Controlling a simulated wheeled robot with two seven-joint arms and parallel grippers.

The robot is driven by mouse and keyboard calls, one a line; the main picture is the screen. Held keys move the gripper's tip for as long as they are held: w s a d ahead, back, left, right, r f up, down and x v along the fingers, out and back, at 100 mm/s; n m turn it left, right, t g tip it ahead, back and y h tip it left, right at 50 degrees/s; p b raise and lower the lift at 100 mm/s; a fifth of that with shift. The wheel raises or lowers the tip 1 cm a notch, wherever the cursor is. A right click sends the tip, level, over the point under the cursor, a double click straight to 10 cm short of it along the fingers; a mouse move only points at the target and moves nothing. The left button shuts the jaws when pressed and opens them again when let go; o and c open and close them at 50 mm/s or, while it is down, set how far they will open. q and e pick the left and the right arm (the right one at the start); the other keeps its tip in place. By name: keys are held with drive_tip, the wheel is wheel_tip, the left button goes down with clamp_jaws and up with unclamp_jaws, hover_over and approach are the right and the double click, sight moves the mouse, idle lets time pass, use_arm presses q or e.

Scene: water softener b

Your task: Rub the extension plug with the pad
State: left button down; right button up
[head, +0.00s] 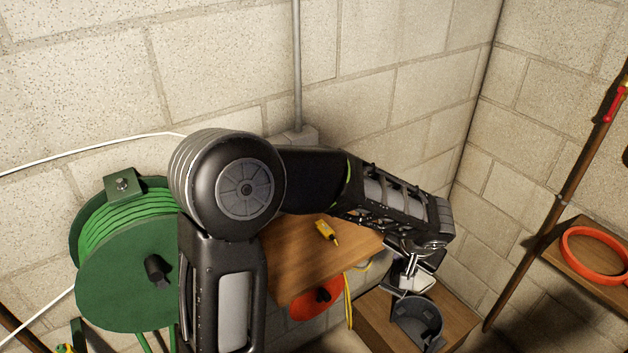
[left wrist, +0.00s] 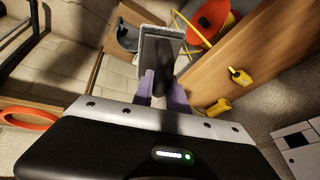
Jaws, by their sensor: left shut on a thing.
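My left gripper (head: 408,268) is at the right end of my left arm in the head view, over the corner by a low wooden surface. In the left wrist view its purple fingers (left wrist: 162,90) are shut on a grey pad (left wrist: 160,33) with a dark face. The pad (head: 416,282) shows only partly in the head view. A small yellow object (head: 326,232) with a dark tip lies on a wooden board, left of the gripper and apart from the pad. It also shows in the left wrist view (left wrist: 240,77). I cannot tell surely whether it is the extension plug.
The wooden board (head: 290,262) is partly hidden by my arm. An orange reel (head: 312,303) with yellow cord (head: 348,302) is below it. A grey container (head: 417,318) stands on a lower wooden surface (head: 375,318). A green hose reel (head: 120,270) is left; an orange ring (head: 595,280) is right.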

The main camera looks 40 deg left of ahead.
use_arm(q)
drive_tip(key=w+a+r+n+b, duration=0.1)
drive_tip(key=a+r+n, duration=0.1)
drive_tip(key=a, duration=1.1)
drive_tip(key=w+a+r+n+g+y+b, duration=0.1)
drive_tip(key=a+r, duration=0.4)
drive_tip(key=a, duration=0.8)
drive_tip(key=shift+w+a+r+n+y+b, duration=0.2)
drive_tip(key=shift+w+n+y+b, duration=0.1)
drive_tip(key=shift+w+n, duration=0.4)
drive_tip(key=shift+s+d+f, duration=0.1)
